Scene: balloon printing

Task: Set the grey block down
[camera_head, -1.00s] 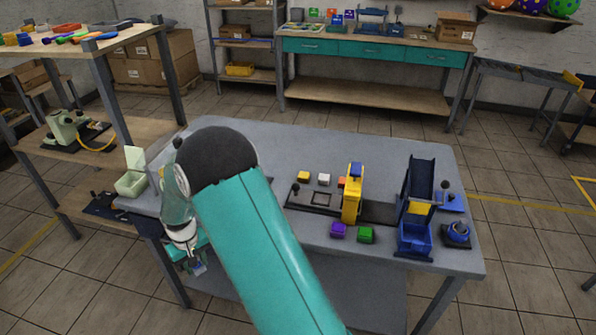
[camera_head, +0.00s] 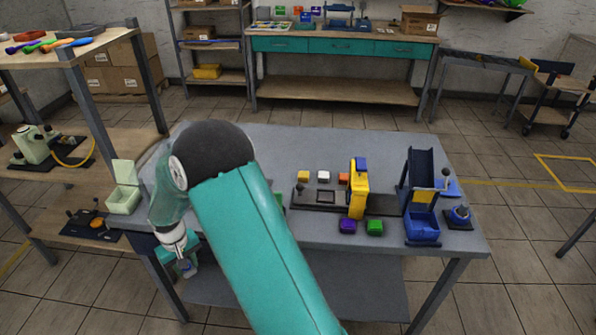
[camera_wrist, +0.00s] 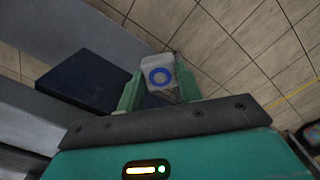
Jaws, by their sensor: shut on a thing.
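The grey block (camera_wrist: 158,72) shows in the wrist view with a blue ring on its face. My gripper (camera_wrist: 160,88) is shut on it, one finger on each side. In the head view my gripper (camera_head: 184,268) hangs low at the table's front left edge, and the block there is small and hard to make out. In the wrist view the floor tiles lie beyond the block, and a dark blue flat panel is to its left.
The grey table (camera_head: 300,147) holds a yellow press (camera_head: 358,190), a blue bin (camera_head: 422,228), a purple block (camera_head: 348,226), a green block (camera_head: 375,227) and several small blocks. A pale green open box (camera_head: 123,200) stands at the left. The table's back strip is clear.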

